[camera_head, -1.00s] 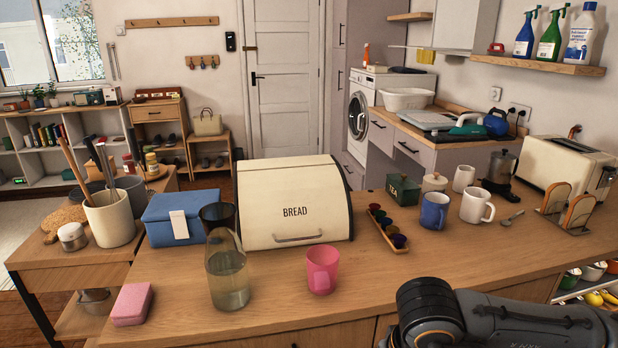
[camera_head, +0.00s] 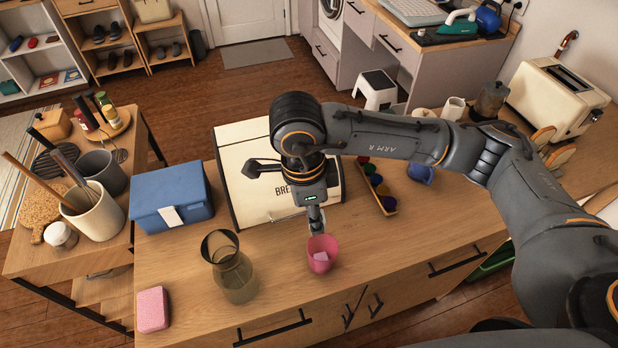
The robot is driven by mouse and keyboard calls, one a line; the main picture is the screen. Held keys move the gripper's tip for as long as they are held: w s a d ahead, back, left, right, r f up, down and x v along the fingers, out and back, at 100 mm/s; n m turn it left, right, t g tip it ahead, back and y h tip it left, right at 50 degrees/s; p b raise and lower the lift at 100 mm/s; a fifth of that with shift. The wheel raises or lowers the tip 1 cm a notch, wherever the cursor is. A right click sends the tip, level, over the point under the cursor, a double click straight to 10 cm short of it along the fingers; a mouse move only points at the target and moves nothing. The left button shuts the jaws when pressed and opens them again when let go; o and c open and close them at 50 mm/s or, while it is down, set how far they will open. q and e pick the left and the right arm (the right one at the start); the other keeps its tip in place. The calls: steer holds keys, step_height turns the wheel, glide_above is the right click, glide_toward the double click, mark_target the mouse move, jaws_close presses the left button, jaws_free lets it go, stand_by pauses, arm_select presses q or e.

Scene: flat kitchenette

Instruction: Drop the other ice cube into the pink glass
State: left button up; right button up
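The pink glass (camera_head: 321,262) stands upright near the counter's front edge, in front of the bread box. A pale, whitish piece that looks like an ice cube (camera_head: 321,256) shows inside it. My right gripper (camera_head: 316,229) points down from above the bread box, with its tips at the glass's back rim. Its fingers look close together, but they are too small to tell whether they are shut or hold a cube. I see no other ice cube. My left gripper is not in view.
A glass carafe (camera_head: 236,275) stands left of the pink glass. The cream bread box (camera_head: 237,170) is behind, partly hidden by my arm. A blue box (camera_head: 172,197) and a pink sponge (camera_head: 153,309) are at left. A tray of small colored cups (camera_head: 377,190) lies at right.

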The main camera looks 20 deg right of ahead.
steer(key=shift+s+f+b, duration=0.3)
steer(key=shift+f+b, duration=0.15)
steer(key=shift+f, duration=0.05)
step_height(320, 180, down, 5)
steer(key=shift+r+b, duration=0.15)
steer(key=shift+b, duration=0.85)
steer(key=o, duration=0.9)
steer(key=shift+o, duration=0.2)
steer(key=shift+r, duration=0.1)
